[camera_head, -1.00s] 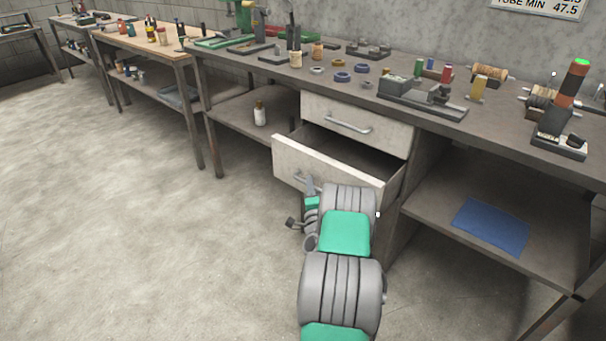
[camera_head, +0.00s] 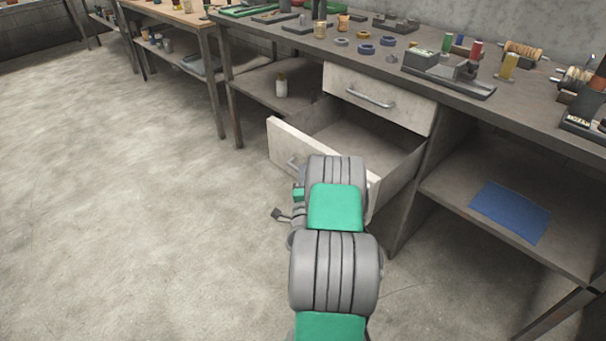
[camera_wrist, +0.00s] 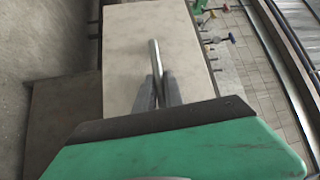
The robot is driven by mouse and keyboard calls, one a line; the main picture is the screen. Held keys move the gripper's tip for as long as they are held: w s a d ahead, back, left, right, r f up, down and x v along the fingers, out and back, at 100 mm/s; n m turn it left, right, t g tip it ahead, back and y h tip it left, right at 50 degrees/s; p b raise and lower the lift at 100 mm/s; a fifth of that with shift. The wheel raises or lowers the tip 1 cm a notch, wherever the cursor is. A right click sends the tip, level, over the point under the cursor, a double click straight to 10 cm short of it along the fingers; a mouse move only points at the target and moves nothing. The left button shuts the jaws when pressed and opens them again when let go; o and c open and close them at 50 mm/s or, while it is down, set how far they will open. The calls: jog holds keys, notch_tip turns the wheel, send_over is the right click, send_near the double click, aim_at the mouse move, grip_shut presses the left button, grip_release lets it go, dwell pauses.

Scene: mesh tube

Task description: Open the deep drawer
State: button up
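The deep drawer (camera_head: 283,142) is the lower of two under the workbench, and it stands well out of the bench, with its empty-looking inside showing. In the wrist view its pale front (camera_wrist: 124,55) fills the middle, with the metal bar handle (camera_wrist: 154,58) running between my fingers. My gripper (camera_wrist: 159,88) has a finger close on each side of the bar and looks shut on it. In the head view my arm hides most of the gripper and part of the drawer front; one end of the handle (camera_head: 293,162) shows.
The upper drawer (camera_head: 378,84) is shut. The bench top (camera_head: 520,112) holds spools, rings and small tools. The floor (camera_head: 130,220) at left is clear.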

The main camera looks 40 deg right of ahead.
jog(key=shift+o, duration=1)
jog(key=b+v, duration=0.4)
jog(key=v, duration=0.4)
jog(key=shift+w, duration=0.1)
